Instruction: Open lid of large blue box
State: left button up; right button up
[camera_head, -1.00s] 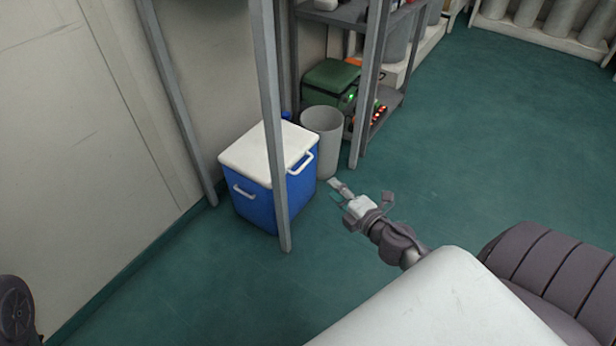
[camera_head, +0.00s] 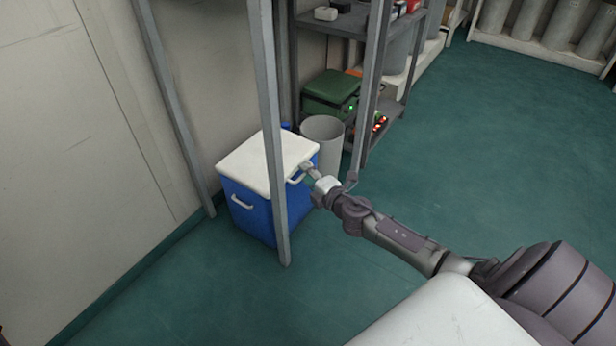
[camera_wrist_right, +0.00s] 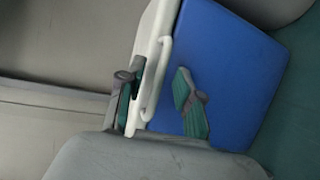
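The large blue box (camera_head: 246,212) has a white lid (camera_head: 248,160) that lies flat and shut. It stands on the floor behind a grey metal post. My right gripper (camera_head: 306,168) is at the lid's right edge, near the white side handle. In the right wrist view, my right gripper (camera_wrist_right: 158,95) is open. One finger is over the white lid's side and the other is in front of the blue wall (camera_wrist_right: 228,75), with the white handle (camera_wrist_right: 157,78) between them. Contact cannot be told. My left gripper is not in view.
The grey metal post (camera_head: 275,130) rises in front of the box. A grey bin (camera_head: 322,145) stands close behind it at the right. A green case (camera_head: 331,92) sits on a low shelf. A wall is at the left. The green floor (camera_head: 480,150) is clear at the right.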

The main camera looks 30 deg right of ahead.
grip_shut()
dwell(0.4)
